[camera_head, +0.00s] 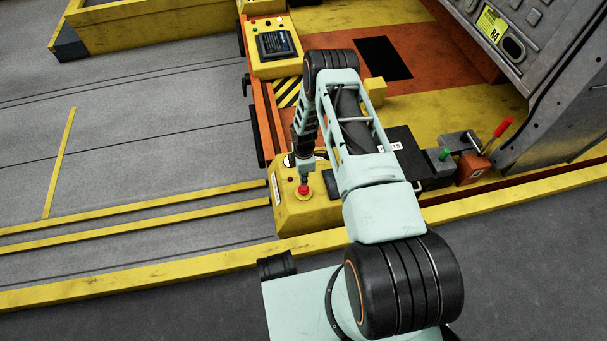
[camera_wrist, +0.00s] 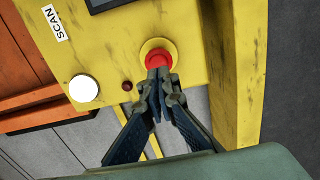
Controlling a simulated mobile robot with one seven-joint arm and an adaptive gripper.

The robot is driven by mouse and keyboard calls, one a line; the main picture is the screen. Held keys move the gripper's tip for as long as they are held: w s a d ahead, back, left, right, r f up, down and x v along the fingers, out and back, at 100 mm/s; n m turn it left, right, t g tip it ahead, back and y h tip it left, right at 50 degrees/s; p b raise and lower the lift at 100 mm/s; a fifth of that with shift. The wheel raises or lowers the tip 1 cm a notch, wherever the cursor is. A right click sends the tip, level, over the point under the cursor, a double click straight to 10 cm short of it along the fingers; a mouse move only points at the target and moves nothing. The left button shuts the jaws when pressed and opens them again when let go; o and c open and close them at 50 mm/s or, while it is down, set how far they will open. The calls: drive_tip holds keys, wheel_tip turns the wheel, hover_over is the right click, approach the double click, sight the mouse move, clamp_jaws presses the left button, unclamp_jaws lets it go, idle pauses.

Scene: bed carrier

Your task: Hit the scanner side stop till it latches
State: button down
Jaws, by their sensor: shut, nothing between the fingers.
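The scanner side stop is a red mushroom button (camera_wrist: 158,59) on a yellow collar, set in a yellow box marked SCAN (camera_wrist: 120,45). In the head view the red button (camera_head: 303,189) shows on the near yellow box (camera_head: 290,210). My gripper (camera_wrist: 157,74) is shut and empty, and its fingertips overlap the button's lower edge in the wrist view. In the head view my gripper (camera_head: 304,178) is just above the button. Whether the tips touch the button, and whether it is pressed in, I cannot tell.
A white round button (camera_wrist: 83,89) and a small dark red lamp (camera_wrist: 127,86) sit beside the stop. A second yellow console (camera_head: 272,46) with a screen stands at the far end. A red lever (camera_head: 502,127) and a green-topped one (camera_head: 444,154) stand to the right.

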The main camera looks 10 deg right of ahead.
sight(304, 188)
drive_tip(key=shift+f+b, duration=0.6)
drive_tip(key=shift+f, duration=1.3)
drive_tip(key=shift+f, duration=0.1)
drive_tip(key=shift+f+b, duration=1)
drive_tip(key=shift+b, duration=0.1)
drive_tip(key=shift+r, duration=0.35)
wheel_tip(304, 188, up, 14)
drive_tip(key=p, duration=0.5)
drive_tip(key=shift+p, duration=0.4)
drive_tip(key=shift+w, duration=0.1)
